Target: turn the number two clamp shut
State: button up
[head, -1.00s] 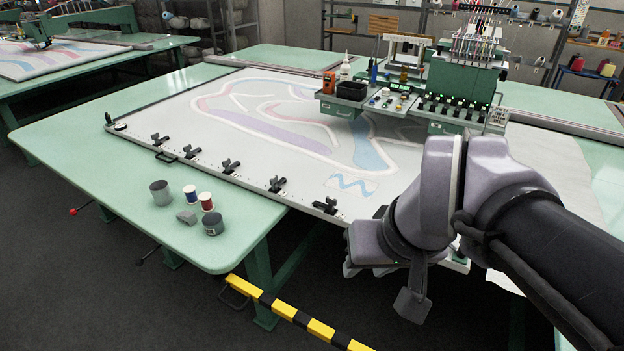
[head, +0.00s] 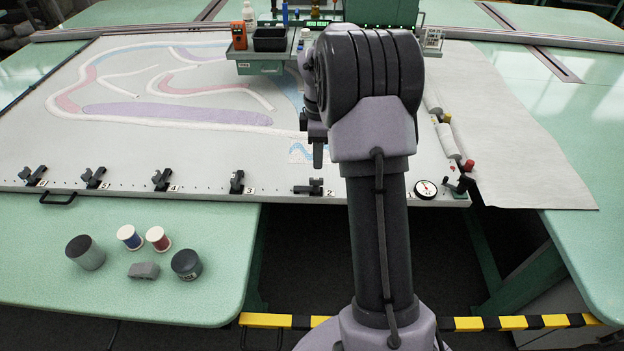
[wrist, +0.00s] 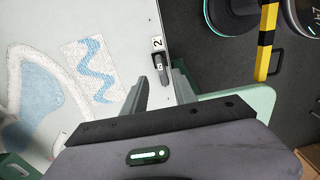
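The number two clamp (head: 308,189) is a small black clamp on the front rail of the white cloth frame, left of a printed 2. Its bar lies along the rail, while the number three clamp (head: 237,182) points across it. In the wrist view the number two clamp (wrist: 161,68) sits beside its 2 label, just beyond the fingertips. My gripper (wrist: 158,86) is open and empty, its two grey fingers apart with the clamp ahead of the gap. In the head view my gripper (head: 318,158) hangs above and behind the clamp, apart from it.
More black clamps, such as the number four clamp (head: 162,179), line the rail leftward. A round gauge (head: 426,189) is at its right. A yellow-black bar (head: 480,323) runs low in front.

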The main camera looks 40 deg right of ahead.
aim_at(316, 179)
notch_tip(316, 179, down, 9)
jog(key=b, duration=0.3)
jog(key=shift+w+a+r, duration=0.1)
grip_shut()
